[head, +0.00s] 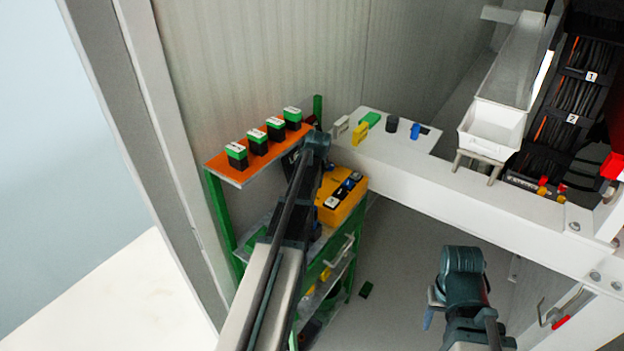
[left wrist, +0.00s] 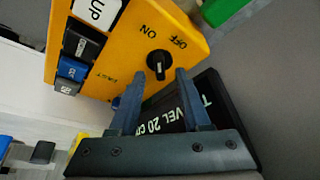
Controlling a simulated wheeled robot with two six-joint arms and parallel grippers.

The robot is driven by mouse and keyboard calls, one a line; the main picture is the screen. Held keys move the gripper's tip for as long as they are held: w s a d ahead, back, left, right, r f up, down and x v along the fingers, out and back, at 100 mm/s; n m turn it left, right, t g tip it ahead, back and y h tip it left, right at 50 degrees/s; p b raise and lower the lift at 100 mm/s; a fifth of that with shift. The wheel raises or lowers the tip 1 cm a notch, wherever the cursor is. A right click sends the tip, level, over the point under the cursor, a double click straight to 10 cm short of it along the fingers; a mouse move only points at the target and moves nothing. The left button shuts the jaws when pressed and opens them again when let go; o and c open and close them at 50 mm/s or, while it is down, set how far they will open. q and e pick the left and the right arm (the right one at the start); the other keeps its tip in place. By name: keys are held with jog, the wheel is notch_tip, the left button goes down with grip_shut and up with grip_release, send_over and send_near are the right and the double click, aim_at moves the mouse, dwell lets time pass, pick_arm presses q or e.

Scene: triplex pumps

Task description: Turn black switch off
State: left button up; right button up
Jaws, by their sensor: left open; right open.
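The black switch (left wrist: 158,64) is a round knob on a yellow control box (left wrist: 108,75), with ON and OFF printed beside it. A pale mark shows on the knob; I cannot tell clearly which label it points to. My left gripper (left wrist: 160,74) is open, its two fingertips on either side of the knob's lower edge; I cannot tell whether they touch it. In the head view the yellow box (head: 351,183) stands on the green rack, and my left arm hides part of it and the left gripper. My right gripper (head: 431,306) is open and empty at the lower right.
The box also carries a white UP button (left wrist: 97,12), a black button (left wrist: 83,42) and a blue one (left wrist: 72,68). An orange shelf (head: 228,170) with several green-topped black blocks is behind. A white beam (head: 410,180) with small coloured pieces runs to the right.

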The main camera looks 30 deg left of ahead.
pick_arm(q)
jog(key=p+v, duration=0.4)
jog(key=v, duration=0.2)
jog(key=shift+f+p, duration=0.1)
jog(key=shift+p, duration=0.2)
jog(key=shift+o, duration=0.3)
